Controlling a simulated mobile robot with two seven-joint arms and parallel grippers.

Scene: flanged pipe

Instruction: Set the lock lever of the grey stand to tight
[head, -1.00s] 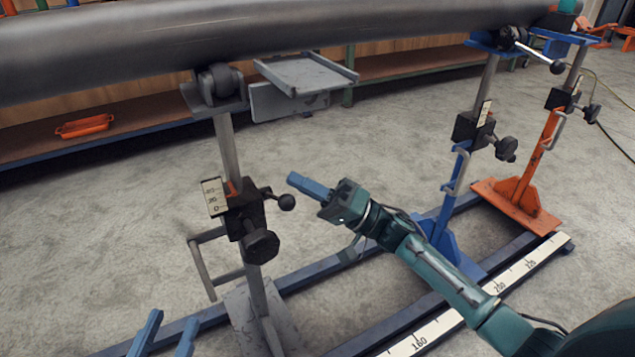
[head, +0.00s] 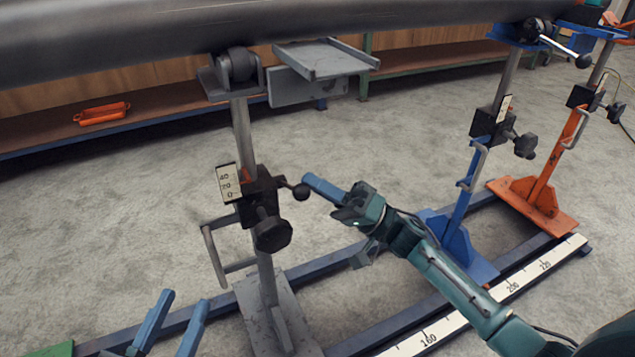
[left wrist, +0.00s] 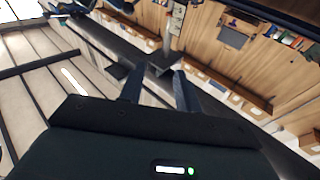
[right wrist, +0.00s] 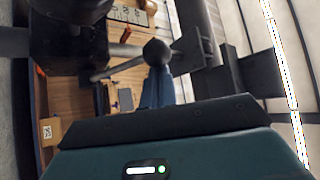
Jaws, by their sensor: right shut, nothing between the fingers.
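The grey stand (head: 241,130) stands left of centre under the pipe. Its lock lever (head: 288,185) sticks out to the right from the black clamp (head: 257,192) and ends in a black ball knob (head: 301,192). My right gripper (head: 310,180) is shut and empty, its blue fingertips right beside the knob. In the right wrist view the knob (right wrist: 156,51) overlaps the tips of the shut fingers (right wrist: 157,85); I cannot tell whether they touch. My left gripper (head: 172,312) is open and empty at the lower left. The left wrist view shows its spread fingers (left wrist: 156,88).
The large grey pipe (head: 300,22) runs across the top. A larger black hand knob (head: 272,234) sits below the lever. A blue stand (head: 458,225) and an orange stand (head: 545,165) stand to the right. Floor rails with a scale (head: 480,308) run below my right arm.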

